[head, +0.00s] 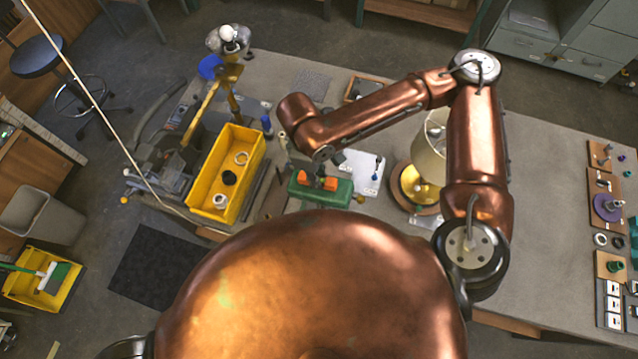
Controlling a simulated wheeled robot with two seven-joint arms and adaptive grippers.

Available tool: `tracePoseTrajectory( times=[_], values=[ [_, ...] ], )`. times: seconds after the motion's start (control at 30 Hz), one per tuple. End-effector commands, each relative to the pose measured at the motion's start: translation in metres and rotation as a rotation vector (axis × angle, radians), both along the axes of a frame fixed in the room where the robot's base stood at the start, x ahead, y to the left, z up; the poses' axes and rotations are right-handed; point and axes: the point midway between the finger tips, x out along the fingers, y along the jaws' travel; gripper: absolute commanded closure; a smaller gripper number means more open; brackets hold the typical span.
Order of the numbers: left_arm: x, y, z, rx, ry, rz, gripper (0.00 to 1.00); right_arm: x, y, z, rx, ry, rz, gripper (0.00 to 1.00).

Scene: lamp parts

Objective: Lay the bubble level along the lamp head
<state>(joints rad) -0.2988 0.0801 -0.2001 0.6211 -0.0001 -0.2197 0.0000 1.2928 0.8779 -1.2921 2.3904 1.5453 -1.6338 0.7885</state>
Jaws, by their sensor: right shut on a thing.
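My right gripper (338,159) hangs over the middle of the bench, just above a green case-like thing (306,192) with two orange blocks on top. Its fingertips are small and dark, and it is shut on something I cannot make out. I cannot clearly pick out the bubble level. A lamp with a cream shade (430,150) and a round brass base (411,190) stands right of the gripper, partly behind my right arm. A yellow jointed arm (205,103), possibly a lamp, stands at the left of the bench. My left gripper is not in view.
A yellow bin (246,149) with rings in it sits left of the green thing. A white sheet (362,171) with small parts lies right of it. Boards with small parts (605,208) line the right end. The bench (555,235) between is clear.

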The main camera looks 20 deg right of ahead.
Motion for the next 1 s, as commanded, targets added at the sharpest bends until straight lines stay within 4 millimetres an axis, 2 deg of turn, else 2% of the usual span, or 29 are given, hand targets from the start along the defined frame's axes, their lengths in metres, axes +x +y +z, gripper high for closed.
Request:
tracePoseTrajectory(
  times=[0.67, 1.0],
  values=[
    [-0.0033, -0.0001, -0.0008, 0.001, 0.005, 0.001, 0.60, -0.0006, -0.0006, -0.0048, 0.000, 0.000, 0.000, 1.00],
    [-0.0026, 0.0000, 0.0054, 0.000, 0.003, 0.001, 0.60, 0.0007, -0.0006, -0.0044, 0.000, 0.002, 0.001, 1.00]
  ],
)
